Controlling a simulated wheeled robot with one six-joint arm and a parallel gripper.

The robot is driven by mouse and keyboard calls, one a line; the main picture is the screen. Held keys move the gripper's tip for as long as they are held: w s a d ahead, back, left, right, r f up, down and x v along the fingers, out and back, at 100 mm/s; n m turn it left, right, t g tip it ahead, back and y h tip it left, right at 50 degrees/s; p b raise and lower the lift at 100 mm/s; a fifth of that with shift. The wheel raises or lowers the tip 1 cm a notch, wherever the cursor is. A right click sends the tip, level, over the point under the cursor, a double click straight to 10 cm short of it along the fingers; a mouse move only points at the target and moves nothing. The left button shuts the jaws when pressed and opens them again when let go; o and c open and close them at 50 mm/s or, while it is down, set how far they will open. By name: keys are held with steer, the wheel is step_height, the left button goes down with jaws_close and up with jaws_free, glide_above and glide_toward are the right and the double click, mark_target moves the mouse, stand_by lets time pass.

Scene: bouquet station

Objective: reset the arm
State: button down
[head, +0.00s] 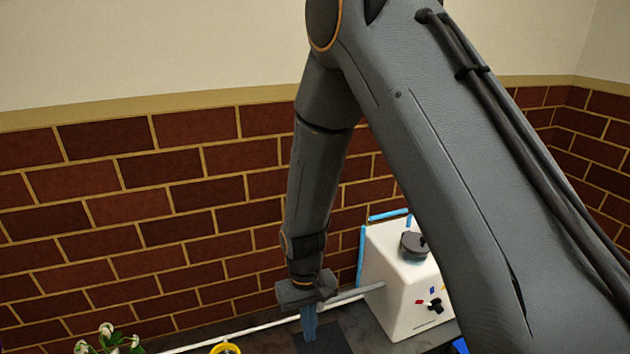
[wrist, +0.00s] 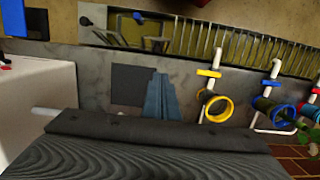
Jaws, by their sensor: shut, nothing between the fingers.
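My gripper (head: 309,328) hangs pointing down over the grey counter, to the left of a white machine, in the head view. Its blue fingers are together with nothing between them. In the wrist view the closed fingers of my gripper (wrist: 162,98) show in front of a dark square (wrist: 128,80) on the counter (wrist: 95,75). My arm comes down from the upper right of the head view, bent at the elbow.
The white machine (head: 388,285) with a dark round knob stands close right of my gripper. White flowers (head: 107,332) are at the lower left. White stands with a yellow ring (wrist: 217,109), a blue ring (wrist: 283,123) and others line the counter's right side in the wrist view.

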steer(key=s+r+n+t+y, duration=0.1)
steer(key=s+r+n+t, duration=0.15)
steer(key=s+r, duration=1.65)
steer(key=w+d+r+m+p, duration=0.1)
steer(key=d+r+m+p, duration=0.2)
steer(key=d+r+p, duration=0.7)
steer(key=d+r+m+p, duration=0.3)
steer(key=d+r+p, duration=0.7)
steer(key=r+p, duration=0.7)
steer(key=shift+w+d+r+m+g+h+p, duration=0.35)
steer(key=shift+w+r+g+p, duration=0.1)
steer(key=shift+r, duration=0.35)
